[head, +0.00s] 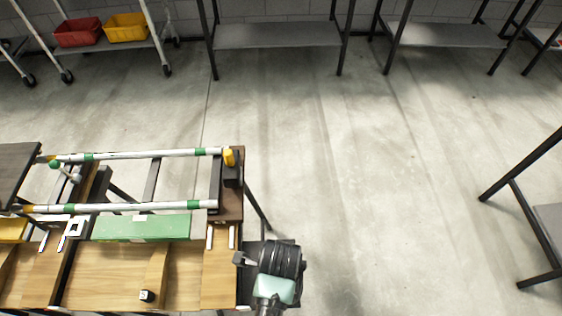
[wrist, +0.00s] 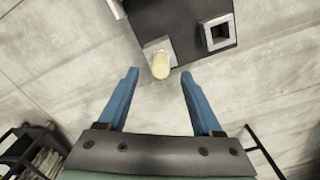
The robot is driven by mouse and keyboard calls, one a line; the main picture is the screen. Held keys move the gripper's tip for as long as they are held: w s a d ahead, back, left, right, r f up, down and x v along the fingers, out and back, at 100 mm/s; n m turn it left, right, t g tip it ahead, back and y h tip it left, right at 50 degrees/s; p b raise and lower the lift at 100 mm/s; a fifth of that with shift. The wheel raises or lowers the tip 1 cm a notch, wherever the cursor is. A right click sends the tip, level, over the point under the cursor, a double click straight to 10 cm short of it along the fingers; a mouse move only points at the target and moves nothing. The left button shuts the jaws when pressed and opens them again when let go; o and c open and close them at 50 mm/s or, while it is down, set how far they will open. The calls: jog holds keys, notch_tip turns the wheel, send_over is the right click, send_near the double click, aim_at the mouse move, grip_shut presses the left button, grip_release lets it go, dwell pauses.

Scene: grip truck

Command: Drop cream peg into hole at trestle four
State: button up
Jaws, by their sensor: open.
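A cream peg (wrist: 160,66) shows in the wrist view, seen nearly end-on, in a pale square seat at the edge of a dark plate (wrist: 180,15). A grey square-rimmed hole (wrist: 218,32) is to its right on the same plate. My gripper (wrist: 159,73) is open and empty, its blue fingers either side of the peg in the picture; I cannot tell the depth gap. In the head view my gripper (head: 246,259) is at the right end of the wooden bench (head: 200,282), partly hidden by my wrist. I cannot tell which trestle this hole belongs to.
A yellow peg (head: 229,157) stands by a dark block at the bench's far right corner. White-green rails (head: 140,154) and a green box (head: 140,228) lie on the left.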

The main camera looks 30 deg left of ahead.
jog(key=shift+f+b, duration=0.3)
jog(key=shift+f, duration=2.5)
jog(key=shift+c, duration=0.4)
jog(key=c, duration=1)
